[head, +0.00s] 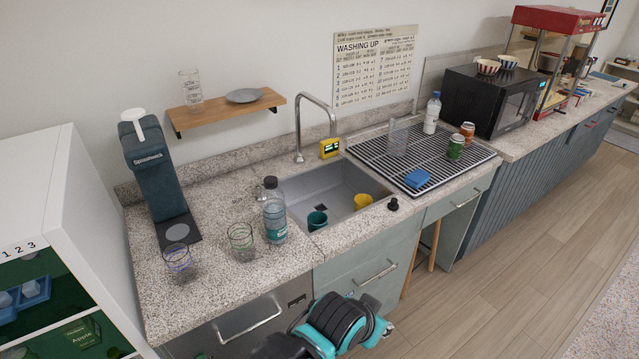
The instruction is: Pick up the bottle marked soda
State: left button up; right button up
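A clear bottle (274,215) with a dark cap and a teal label stands upright on the granite counter (215,200), at the left front corner of the sink. A second clear bottle (432,114) with a pale label and a blue cap stands upright at the back of the black drying rack (470,160). The print on both labels is too small to read, so I cannot tell which is marked soda. A black and teal part of one of my arms shows at the bottom centre, in front of the cabinets. No gripper fingers show, and nothing of mine touches either bottle.
Two glasses (241,240) (178,260) stand left of the near bottle, before a dark blue dispenser (155,170). The sink (330,183) holds a teal cup (317,220) and a yellow cup (363,201). Cans (455,147) and a glass (398,138) are on the rack.

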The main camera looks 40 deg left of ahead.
aim_at(273, 200)
jog(key=i+l+u, duration=0.1)
jog(key=i+u, duration=0.25)
jog(key=i+l+u, duration=0.2)
jog(key=i+u, duration=0.2)
jog(key=i, duration=0.15)
jog(key=i+l+u, duration=0.35)
